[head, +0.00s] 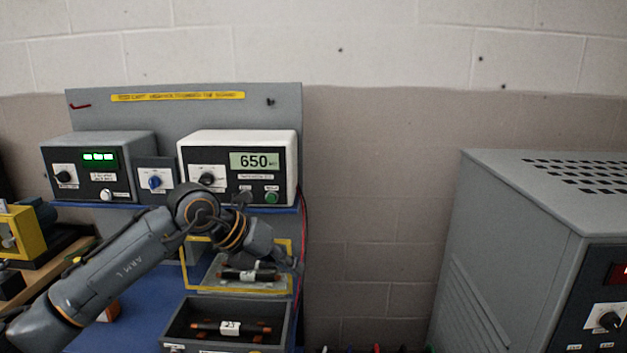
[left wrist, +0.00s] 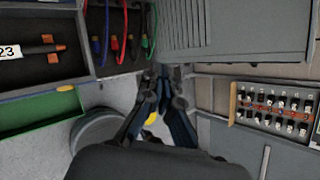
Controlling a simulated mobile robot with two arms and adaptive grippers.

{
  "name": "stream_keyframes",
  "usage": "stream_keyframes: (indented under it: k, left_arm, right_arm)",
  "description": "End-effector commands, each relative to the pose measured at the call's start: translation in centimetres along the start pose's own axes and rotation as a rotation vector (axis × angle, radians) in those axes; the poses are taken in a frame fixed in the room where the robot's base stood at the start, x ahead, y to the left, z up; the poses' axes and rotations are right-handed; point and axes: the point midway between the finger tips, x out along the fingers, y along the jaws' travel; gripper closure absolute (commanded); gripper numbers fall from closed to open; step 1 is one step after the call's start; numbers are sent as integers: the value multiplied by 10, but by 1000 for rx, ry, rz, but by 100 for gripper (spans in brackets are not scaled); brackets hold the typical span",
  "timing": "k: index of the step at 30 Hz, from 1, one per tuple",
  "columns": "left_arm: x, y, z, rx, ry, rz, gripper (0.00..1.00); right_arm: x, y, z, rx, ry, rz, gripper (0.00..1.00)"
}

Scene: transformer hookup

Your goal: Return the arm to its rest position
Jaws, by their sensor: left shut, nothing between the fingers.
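My left arm (head: 120,270) reaches in from the left in the head view, bent at a raised joint. In the left wrist view the fingers of the gripper (left wrist: 163,95) point up the picture. They are shut with nothing held between them. My right gripper is in neither view.
A white meter (head: 280,150) reading 650 and a grey instrument (head: 140,145) stand on a blue shelf. A dark tray (head: 185,312) holds a labelled part. A large grey cabinet (head: 500,240) stands right.

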Motion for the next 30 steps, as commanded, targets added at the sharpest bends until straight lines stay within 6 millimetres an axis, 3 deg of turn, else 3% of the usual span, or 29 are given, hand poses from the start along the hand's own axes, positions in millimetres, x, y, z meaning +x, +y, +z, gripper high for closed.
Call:
stream_keyframes:
  k: [1,3,6,9,11,14,17,20,24,26,30]
  left_arm:
    - [15,-22,-12,-10,-7,-113,100]
    - [28,-63,-24,-45,-46,-315,100]
    - [24,-117,-32,-160,-143,-626,100]
    - [1,-146,-29,-341,-272,-893,100]
    - [-16,-148,-23,-479,-360,-1026,100]
    - [-41,-124,-15,-752,-521,-1187,100]
    - [-56,-75,-15,-1068,-690,-1268,100]
    - [-56,-9,-35,-1413,-851,-1256,100]
    - [-37,77,-96,-1874,-1025,-1099,100]
    - [-26,106,-131,-2049,-1076,-995,100]
    - [-2,150,-226,-2414,-1139,-686,100]
  right_arm:
    - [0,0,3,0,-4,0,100]
    - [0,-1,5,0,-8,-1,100]
    - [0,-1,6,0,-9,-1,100]
    - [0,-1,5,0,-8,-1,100]
    - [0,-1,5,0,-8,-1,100]
    - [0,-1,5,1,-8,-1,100]
    - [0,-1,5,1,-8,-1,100]
    - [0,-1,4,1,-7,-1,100]
    - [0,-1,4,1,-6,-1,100]
    - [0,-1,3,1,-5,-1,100]
    - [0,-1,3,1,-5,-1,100]
